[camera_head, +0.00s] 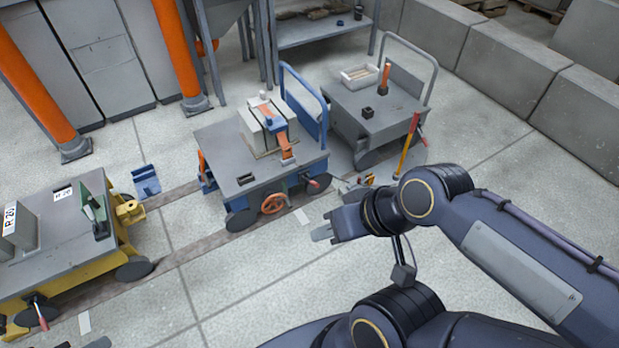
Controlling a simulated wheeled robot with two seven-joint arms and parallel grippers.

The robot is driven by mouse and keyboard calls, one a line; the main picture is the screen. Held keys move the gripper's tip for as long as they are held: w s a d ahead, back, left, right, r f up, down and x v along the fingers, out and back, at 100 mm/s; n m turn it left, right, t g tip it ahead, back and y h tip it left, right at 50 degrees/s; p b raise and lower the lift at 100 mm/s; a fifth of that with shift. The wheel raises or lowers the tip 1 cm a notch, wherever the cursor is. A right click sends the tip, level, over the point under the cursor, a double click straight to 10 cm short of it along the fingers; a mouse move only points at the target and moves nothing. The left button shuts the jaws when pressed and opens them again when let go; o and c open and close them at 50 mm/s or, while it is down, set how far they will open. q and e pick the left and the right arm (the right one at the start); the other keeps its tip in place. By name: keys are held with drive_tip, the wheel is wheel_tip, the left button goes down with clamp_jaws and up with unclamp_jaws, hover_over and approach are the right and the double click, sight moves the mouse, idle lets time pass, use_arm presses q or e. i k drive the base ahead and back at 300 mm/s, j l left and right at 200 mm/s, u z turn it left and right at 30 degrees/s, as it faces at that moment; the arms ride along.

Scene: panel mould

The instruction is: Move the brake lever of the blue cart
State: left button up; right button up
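The blue cart (218,150) stands in the middle of the view, with a grey top and a blue push handle (304,105) at its right end. A short lever with a red grip (319,182) sticks out low at its front right corner; it looks like the brake lever. An orange handwheel (273,203) is on the front side. My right gripper (322,232) is in front of the cart's right corner, below and apart from the red grip in the picture. Its fingers are seen edge-on, so their opening is unclear. My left gripper is out of view.
A yellow cart (75,256) stands at the left. A grey cart (345,100) is behind the blue one, with a red-topped yellow bar (408,145) by it. Concrete blocks (510,75) line the right. Front floor is largely clear.

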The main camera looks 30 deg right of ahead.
sight(312, 183)
drive_tip(key=i+l, duration=0.35)
drive_tip(key=l, duration=0.15)
drive_tip(key=i+l, duration=0.3)
drive_tip(key=l, duration=0.2)
drive_tip(key=i+l, duration=0.65)
drive_tip(key=l, duration=0.3)
drive_tip(key=z, duration=0.05)
